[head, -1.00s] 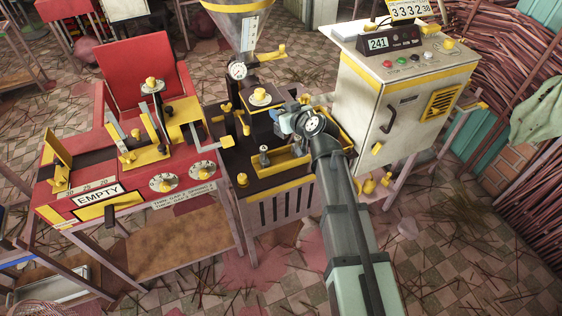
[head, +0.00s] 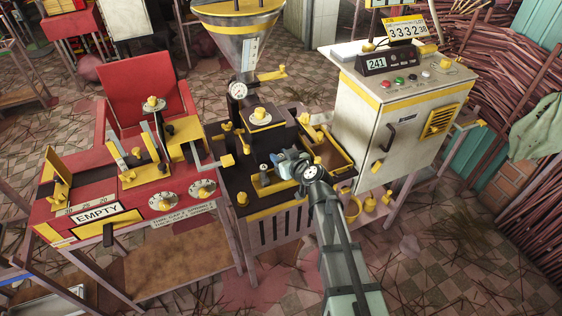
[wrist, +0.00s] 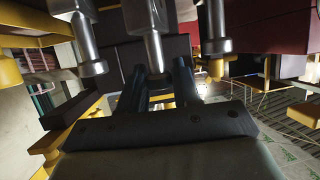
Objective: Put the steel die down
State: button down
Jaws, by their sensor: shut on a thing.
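My gripper (head: 284,160) is low over the front of the dark extruder bench, at the yellow-edged tray (head: 276,186). In the wrist view its two dark fingers (wrist: 157,88) are shut on a steel die (wrist: 154,45), a grey cylinder with a wider end. In the head view the held die is hidden by my gripper and wrist. Another steel piece (head: 264,172) stands upright in the tray just left of my gripper. Two similar steel pieces show on either side in the wrist view, left (wrist: 90,50) and right (wrist: 214,30). I cannot tell whether the held die touches the tray.
A yellow-edged open bin (head: 333,158) lies right of my gripper, beside the white control cabinet (head: 385,125). The extruder's funnel (head: 238,45) and yellow-topped block (head: 261,117) stand behind.

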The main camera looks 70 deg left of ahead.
jog(key=shift+f, duration=1.05)
jog(key=shift+f, duration=0.1)
jog(key=c, duration=0.8)
grip_release()
jog(key=v, duration=1.2)
jog(key=shift+w, duration=0.1)
